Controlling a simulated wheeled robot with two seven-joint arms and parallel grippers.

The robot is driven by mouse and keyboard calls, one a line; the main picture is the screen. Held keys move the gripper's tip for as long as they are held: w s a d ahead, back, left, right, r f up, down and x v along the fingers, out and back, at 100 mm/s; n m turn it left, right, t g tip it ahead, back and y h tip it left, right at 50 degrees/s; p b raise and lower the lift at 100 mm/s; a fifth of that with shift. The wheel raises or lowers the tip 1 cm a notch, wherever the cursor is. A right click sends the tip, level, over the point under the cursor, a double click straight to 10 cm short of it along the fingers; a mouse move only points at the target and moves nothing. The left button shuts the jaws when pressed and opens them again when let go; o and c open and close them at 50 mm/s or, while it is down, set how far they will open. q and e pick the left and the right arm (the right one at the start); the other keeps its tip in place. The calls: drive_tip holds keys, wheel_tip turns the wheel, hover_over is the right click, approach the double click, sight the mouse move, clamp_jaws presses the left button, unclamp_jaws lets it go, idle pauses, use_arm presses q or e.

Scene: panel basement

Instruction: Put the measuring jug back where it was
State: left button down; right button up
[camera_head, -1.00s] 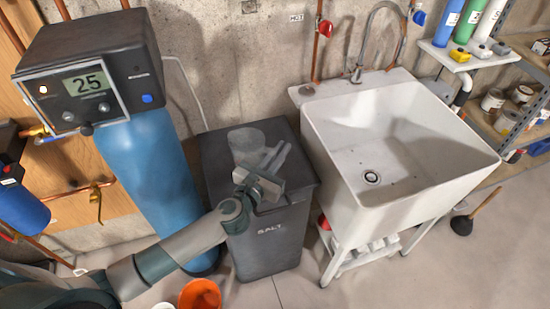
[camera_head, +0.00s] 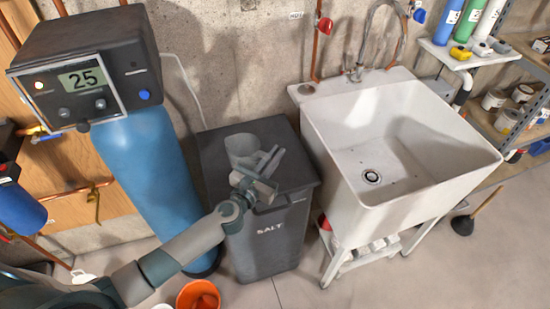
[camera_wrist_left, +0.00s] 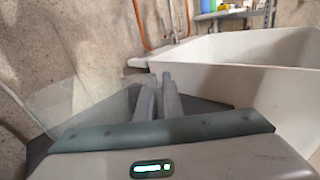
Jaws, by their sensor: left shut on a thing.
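The measuring jug (camera_head: 240,148) is a clear, greyish vessel at the top of the dark grey salt bin (camera_head: 268,230) in the head view. In the left wrist view the jug (camera_wrist_left: 72,104) shows as a large see-through shape left of the fingers. My left gripper (camera_head: 270,157) is over the bin lid, just right of the jug, with its fingers close together. It is shut on the jug, seemingly at the handle; the exact contact is hard to see. I cannot tell whether the jug's base touches the lid. My right gripper is not in view.
A white sink (camera_head: 400,160) stands right of the bin. A blue softener tank (camera_head: 155,180) stands left of it, with a concrete wall behind. An orange bucket (camera_head: 198,295) is on the floor in front. Part of the bin lid (camera_head: 285,135) is bare.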

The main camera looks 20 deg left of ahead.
use_arm(q)
drive_tip(key=shift+f, duration=0.3)
drive_tip(key=shift+f, duration=0.1)
drive_tip(key=c, duration=1.9)
unclamp_jaws()
